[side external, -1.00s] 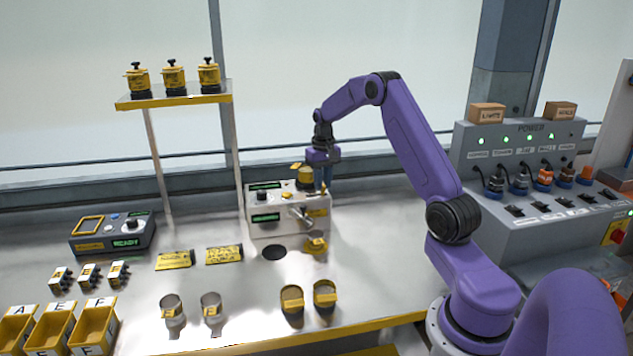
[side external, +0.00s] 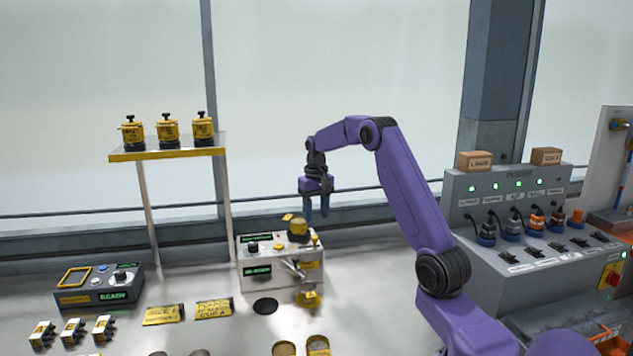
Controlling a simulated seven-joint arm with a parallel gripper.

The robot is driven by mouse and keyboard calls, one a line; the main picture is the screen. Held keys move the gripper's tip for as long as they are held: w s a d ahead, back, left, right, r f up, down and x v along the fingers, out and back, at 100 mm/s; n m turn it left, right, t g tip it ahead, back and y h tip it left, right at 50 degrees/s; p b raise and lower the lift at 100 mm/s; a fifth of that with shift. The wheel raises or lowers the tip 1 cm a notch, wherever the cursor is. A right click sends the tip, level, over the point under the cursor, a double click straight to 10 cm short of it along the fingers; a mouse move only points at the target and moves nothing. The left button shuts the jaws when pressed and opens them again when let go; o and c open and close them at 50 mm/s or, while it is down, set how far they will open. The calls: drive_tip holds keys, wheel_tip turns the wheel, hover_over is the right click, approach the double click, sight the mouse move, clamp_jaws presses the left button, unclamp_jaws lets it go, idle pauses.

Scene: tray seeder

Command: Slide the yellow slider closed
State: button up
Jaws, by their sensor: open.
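The white seeder box (side external: 254,287) stands on the bench, with a round yellow hopper (side external: 299,229) on top. A small yellow flap (side external: 288,216) juts out at the hopper's upper left. A yellow piece (side external: 309,298) sits low at the box's front right, below a grey spout (side external: 292,269). I cannot tell for sure which yellow part is the slider, or how far it is open. My gripper (side external: 316,213) points down with fingers apart, empty, above and slightly right of the hopper, apparently clear of it.
A black control box (side external: 97,290) stands at left. A shelf (side external: 168,153) holding several yellow jars rises behind. A grey power panel (side external: 520,205) stands at right.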

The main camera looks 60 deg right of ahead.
wheel_tip(320, 180, up, 11)
drive_tip(key=shift+f, duration=0.15)
idle(0.5)
drive_tip(key=s+a+f+n, duration=0.1)
drive_tip(key=s+a+n, duration=0.15)
drive_tip(key=a, duration=0.75)
drive_tip(key=s+a+n, duration=0.2)
drive_tip(key=a+n, duration=0.1)
drive_tip(key=a, duration=0.7)
drive_tip(key=s+a+f+n, duration=0.1)
drive_tip(key=s+a+n, duration=0.15)
drive_tip(key=a, duration=0.75)
drive_tip(key=s+a+f+n, duration=0.2)
drive_tip(key=s+a+n, duration=0.4)
drive_tip(key=s, duration=0.5)
drive_tip(key=s+f+n, duration=0.2)
drive_tip(key=s, duration=0.5)
drive_tip(key=s+f+n, duration=0.2)
drive_tip(key=s+f, duration=0.1)
drive_tip(key=s, duration=0.5)
drive_tip(key=shift+s+a+f+n, duration=0.25)
drive_tip(key=shift+s+a+n, duration=0.05)
drive_tip(key=shift+a, duration=0.1)
